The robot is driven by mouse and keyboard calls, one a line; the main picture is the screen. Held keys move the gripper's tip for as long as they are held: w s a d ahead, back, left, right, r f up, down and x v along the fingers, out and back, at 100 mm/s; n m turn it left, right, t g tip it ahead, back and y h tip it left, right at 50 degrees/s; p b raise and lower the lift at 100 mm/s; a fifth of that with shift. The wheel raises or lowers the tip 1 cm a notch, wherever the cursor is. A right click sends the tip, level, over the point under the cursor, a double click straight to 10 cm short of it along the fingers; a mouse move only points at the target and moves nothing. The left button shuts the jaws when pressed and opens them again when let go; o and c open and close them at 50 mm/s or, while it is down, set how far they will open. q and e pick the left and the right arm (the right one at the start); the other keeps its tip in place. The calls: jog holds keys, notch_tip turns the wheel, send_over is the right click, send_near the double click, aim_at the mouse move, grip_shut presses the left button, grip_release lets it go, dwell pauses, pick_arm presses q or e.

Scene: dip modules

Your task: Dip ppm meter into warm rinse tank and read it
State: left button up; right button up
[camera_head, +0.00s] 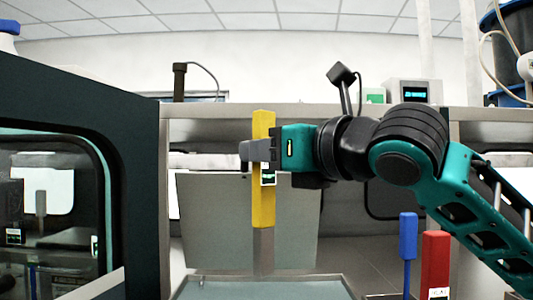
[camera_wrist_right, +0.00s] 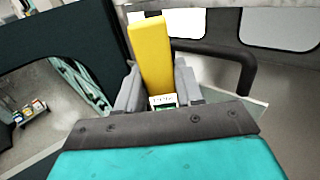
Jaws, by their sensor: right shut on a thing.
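The yellow ppm meter (camera_head: 263,215) stands upright in my right gripper (camera_head: 262,151), which is shut around its upper half. A small display (camera_head: 268,178) shows on the meter's face, too small to read. A grey probe (camera_head: 263,248) points straight down from the meter toward a pale tank (camera_head: 336,277) at the bottom edge. I cannot tell whether the tip is inside the tank or above it, nor whether this is the warm rinse tank. The right wrist view also shows the meter (camera_wrist_right: 152,58) between both fingers. My left gripper is not in view.
A flat grey panel (camera_head: 215,215) stands behind the meter. A blue tool (camera_head: 408,237) and a red tool (camera_head: 435,262) stand at the lower right, near my right arm. A dark cabinet (camera_head: 130,110) fills the left side. A shelf (camera_head: 225,111) runs behind.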

send_over(269, 253)
notch_tip(269, 253, down, 4)
jog(key=shift+w+a+f+b, duration=0.15)
jog(key=shift+b, duration=0.15)
notch_tip(269, 253, down, 3)
jog(key=shift+f+b, duration=0.15)
jog(key=shift+b, duration=0.7)
notch_tip(269, 253, down, 5)
jog(key=b, duration=0.2)
jog(key=shift+b, duration=0.3)
jog(key=shift+f+b, duration=0.4)
jog(key=shift+f, duration=0.45)
dwell(0.5)
